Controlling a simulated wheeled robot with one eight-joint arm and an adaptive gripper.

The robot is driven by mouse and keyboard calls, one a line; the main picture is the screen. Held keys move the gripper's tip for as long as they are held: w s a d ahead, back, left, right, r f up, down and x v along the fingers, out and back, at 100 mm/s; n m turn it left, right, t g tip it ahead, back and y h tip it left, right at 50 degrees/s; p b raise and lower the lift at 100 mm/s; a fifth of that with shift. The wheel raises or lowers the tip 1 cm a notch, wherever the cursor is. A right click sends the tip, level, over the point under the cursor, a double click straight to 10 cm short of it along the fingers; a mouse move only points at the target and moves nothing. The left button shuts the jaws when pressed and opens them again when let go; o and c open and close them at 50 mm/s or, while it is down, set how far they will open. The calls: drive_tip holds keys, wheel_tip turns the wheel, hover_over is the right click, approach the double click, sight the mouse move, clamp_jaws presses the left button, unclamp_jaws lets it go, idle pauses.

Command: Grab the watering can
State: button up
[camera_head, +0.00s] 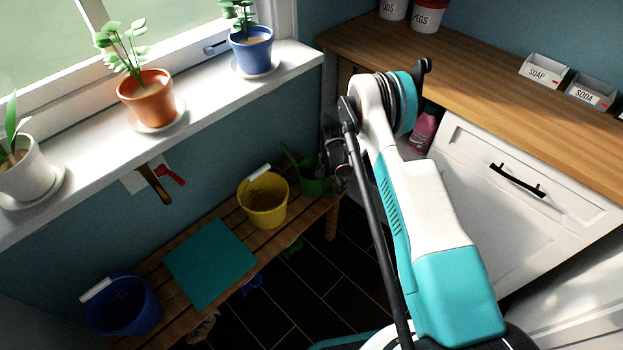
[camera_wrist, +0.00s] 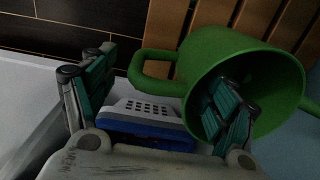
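The green watering can (camera_head: 316,186) stands at the right end of the slatted wooden bench, partly hidden by my gripper in the head view. In the wrist view the watering can (camera_wrist: 272,72) shows its round open mouth, with its handle loop (camera_wrist: 137,72) reaching left. My gripper (camera_wrist: 160,88) is open. Its right finger overlaps the can's mouth and appears to be inside it; its left finger is outside, left of the handle. The near wall and handle lie between the fingers. I cannot tell whether either finger touches the can.
On the bench (camera_head: 222,225) are a yellow bucket (camera_head: 263,203), a teal cloth (camera_head: 211,262) and a blue bucket (camera_head: 125,305). A white cabinet (camera_head: 500,215) with a wooden worktop (camera_head: 470,72) stands right. The sill (camera_head: 205,105) above holds potted plants.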

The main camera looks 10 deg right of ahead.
drive_tip(key=c, duration=1.2)
drive_tip(key=shift+r, duration=0.15)
